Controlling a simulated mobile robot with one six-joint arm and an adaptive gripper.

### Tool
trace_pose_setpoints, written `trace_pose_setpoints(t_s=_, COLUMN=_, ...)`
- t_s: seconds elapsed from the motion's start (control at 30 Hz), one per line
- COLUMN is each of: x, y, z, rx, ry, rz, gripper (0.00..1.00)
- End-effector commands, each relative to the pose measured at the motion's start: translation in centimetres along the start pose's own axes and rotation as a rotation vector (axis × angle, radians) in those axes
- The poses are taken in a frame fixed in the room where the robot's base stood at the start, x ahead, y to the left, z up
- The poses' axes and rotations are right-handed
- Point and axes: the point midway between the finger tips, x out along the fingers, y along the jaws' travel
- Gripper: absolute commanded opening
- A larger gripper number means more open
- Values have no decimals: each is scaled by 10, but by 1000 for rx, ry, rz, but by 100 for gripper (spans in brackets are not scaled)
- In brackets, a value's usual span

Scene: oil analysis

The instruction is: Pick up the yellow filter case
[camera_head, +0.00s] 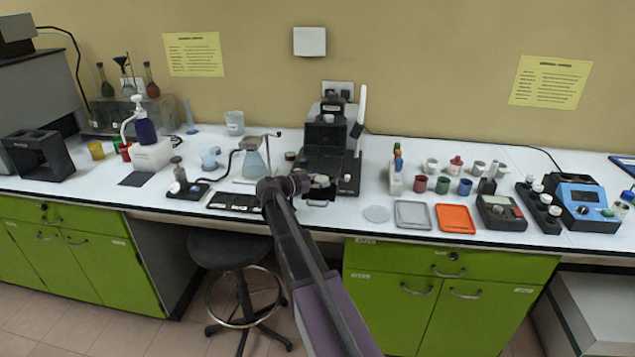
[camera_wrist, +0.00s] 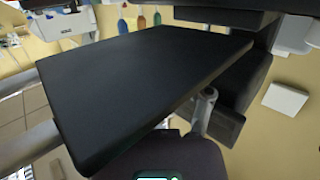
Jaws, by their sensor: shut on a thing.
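A small yellow cup-shaped piece (camera_head: 96,150), the only plainly yellow container I see on the bench, stands at the left, right of a black open stand. I take it as the yellow filter case. My gripper (camera_head: 318,184) is far to its right, at the front of a black instrument (camera_head: 328,150). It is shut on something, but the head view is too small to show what. In the wrist view a large dark flat slab (camera_wrist: 150,85) fills the middle and hides most of what lies behind it. The fingertips are not clear there.
Grey (camera_head: 412,214) and orange (camera_head: 455,218) trays lie to the right. A stool (camera_head: 232,252) is below.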

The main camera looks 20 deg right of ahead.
Motion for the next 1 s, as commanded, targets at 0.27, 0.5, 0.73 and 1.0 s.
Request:
trace_pose_setpoints(t_s=0.27, x=-3, y=0, z=-17, rx=0, ry=1, rz=0, gripper=33)
trace_pose_setpoints(t_s=0.5, x=-8, y=0, z=-39, rx=0, ry=1, rz=0, gripper=33)
trace_pose_setpoints(t_s=0.73, x=-16, y=60, z=-37, rx=0, ry=1, rz=2, gripper=33)
trace_pose_setpoints(t_s=1.0, x=-25, y=117, z=-40, rx=0, ry=1, rz=1, gripper=33)
